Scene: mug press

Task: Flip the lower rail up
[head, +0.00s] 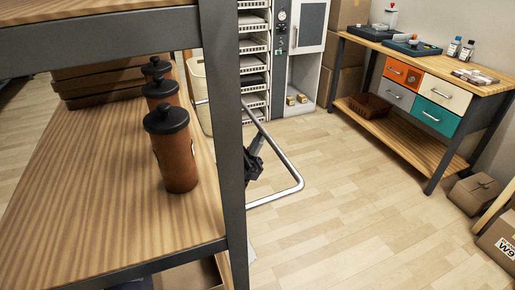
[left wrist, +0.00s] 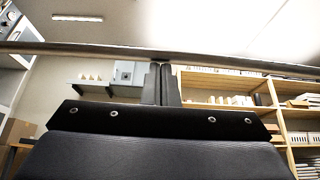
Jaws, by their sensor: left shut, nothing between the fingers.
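The rail is a bent silver tube (head: 285,158), seen in the head view behind the dark shelf post. It runs down to the right, turns a corner and comes back left, low over the floor. My left gripper (head: 257,143) is the dark shape inside this bend, partly hidden by the post. In the left wrist view my gripper's fingers (left wrist: 161,84) are together and empty. Their tips are at or just below a long bar (left wrist: 230,62) crossing the picture; I cannot tell whether they touch. My right gripper is in neither view.
A dark-framed wooden shelf (head: 85,215) with several brown black-lidded canisters (head: 176,160) fills the left foreground. A workbench (head: 400,135) with coloured drawers stands at the right, cardboard boxes (head: 474,192) beside it. A white cabinet (head: 305,60) is at the back. The middle floor is clear.

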